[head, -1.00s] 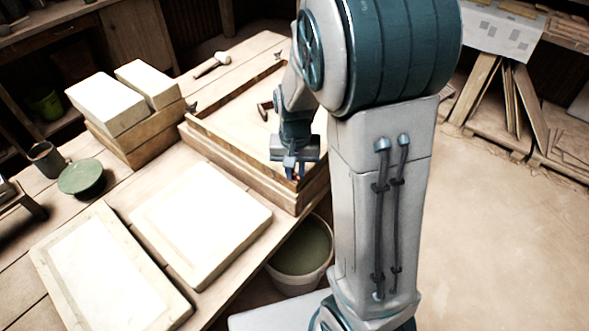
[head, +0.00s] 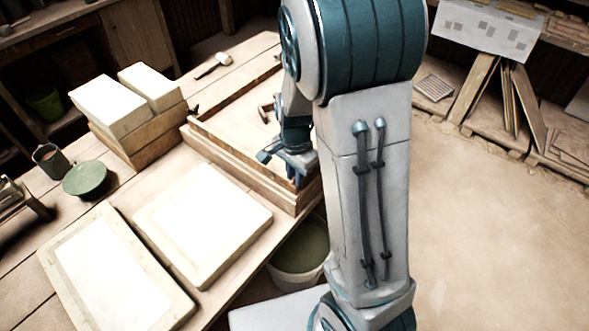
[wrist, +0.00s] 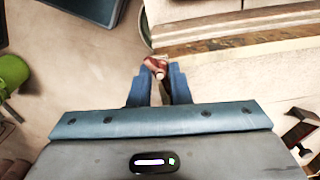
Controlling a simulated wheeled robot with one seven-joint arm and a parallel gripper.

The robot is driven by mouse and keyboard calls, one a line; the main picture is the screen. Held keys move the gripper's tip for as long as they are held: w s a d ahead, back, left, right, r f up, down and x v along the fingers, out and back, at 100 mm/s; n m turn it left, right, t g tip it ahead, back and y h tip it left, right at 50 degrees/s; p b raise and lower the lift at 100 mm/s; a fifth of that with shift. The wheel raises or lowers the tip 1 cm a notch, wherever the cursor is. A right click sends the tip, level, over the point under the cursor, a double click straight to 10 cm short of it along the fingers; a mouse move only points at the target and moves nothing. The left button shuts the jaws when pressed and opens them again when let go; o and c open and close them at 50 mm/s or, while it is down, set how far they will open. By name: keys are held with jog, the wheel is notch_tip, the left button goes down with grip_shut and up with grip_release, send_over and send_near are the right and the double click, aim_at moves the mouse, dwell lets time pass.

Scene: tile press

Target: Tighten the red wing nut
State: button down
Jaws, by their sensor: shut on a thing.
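The red wing nut (wrist: 156,66) shows between my gripper's blue fingertips in the wrist view, at the edge of the wooden frame. My gripper (wrist: 154,80) is shut on it. In the head view my gripper (head: 299,181) points down at the near right corner of the wooden frame (head: 245,178), and the nut there is mostly hidden by the fingers. A dark wing nut (head: 192,109) sits at the frame's far left corner. Another dark metal piece (head: 266,113) stands inside or along the frame, partly behind my arm.
Two pale slabs (head: 204,222) lie on the table in front of the frame. A bucket (head: 300,258) stands below the table edge.

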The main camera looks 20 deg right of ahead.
jog(key=m+p, duration=0.2)
jog(key=m, duration=0.1)
jog(key=shift+r, duration=0.15)
jog(key=shift+m+p, duration=0.65)
jog(key=shift+m, duration=0.75)
jog(key=c, duration=1.4)
grip_release()
jog(key=shift+o, duration=0.2)
notch_tip(320, 180, up, 14)
jog(key=shift+f+p, duration=0.25)
jog(key=shift+p, duration=0.1)
